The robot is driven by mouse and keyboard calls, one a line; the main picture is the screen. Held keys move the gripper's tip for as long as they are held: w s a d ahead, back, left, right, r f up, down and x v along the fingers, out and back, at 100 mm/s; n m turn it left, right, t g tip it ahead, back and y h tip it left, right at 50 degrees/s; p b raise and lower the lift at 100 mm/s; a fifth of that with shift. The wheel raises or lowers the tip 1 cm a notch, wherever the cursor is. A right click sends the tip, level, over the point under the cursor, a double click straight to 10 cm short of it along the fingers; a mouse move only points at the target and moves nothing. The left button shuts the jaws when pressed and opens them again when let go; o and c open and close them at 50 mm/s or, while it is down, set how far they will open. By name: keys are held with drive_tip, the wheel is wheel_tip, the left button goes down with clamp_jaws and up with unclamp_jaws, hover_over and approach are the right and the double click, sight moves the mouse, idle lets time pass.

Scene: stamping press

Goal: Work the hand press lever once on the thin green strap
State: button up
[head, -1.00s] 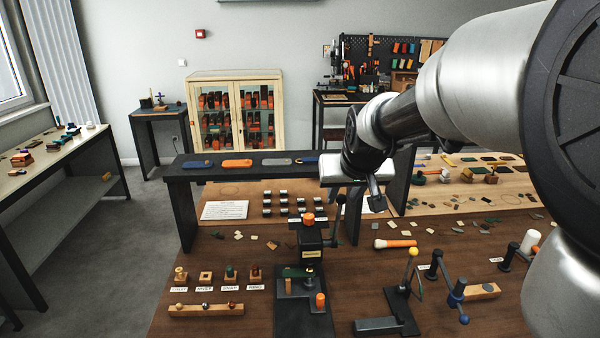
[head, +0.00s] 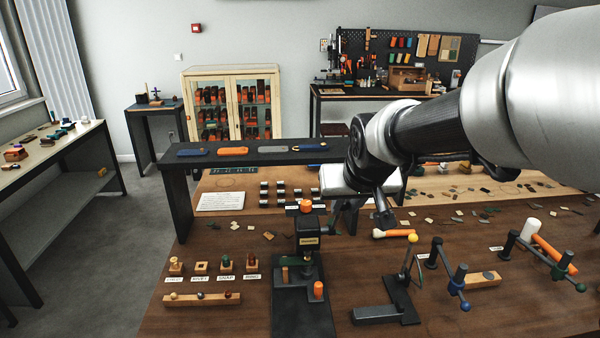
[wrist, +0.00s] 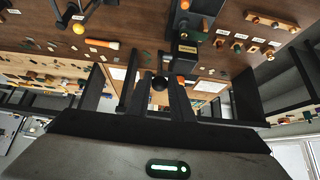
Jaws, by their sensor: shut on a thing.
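The hand press (head: 308,243) stands on a black base (head: 303,310) on the near brown bench, with an orange knob on top and a label on its front. Its lever (head: 330,229) leans out to the right. My gripper (wrist: 160,90) is shut on the lever's black ball knob (wrist: 160,82), which shows between the fingers in the wrist view. In the head view my wrist hangs just right of the press and the fingertips are hard to see. A small green patch under the press head may be the thin green strap; most of it is hidden.
A black raised shelf (head: 265,153) with several straps stands behind the press. Wooden blocks (head: 202,299) lie to the left.

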drive_tip(key=shift+s+f, duration=0.2)
drive_tip(key=shift+s, duration=0.1)
drive_tip(key=shift+f, duration=0.1)
drive_tip(key=s+f+b, duration=0.3)
drive_tip(key=s, duration=0.1)
drive_tip(key=shift+f+b, duration=0.35)
drive_tip(key=shift+f, duration=0.05)
drive_tip(key=shift+w, duration=0.1)
drive_tip(key=w+r+p, duration=0.2)
drive_tip(key=w+r, duration=0.2)
drive_tip(key=shift+r+p, duration=0.1)
drive_tip(key=shift+p, duration=0.25)
drive_tip(key=shift+w+r, duration=0.35)
drive_tip(key=shift+w, duration=0.3)
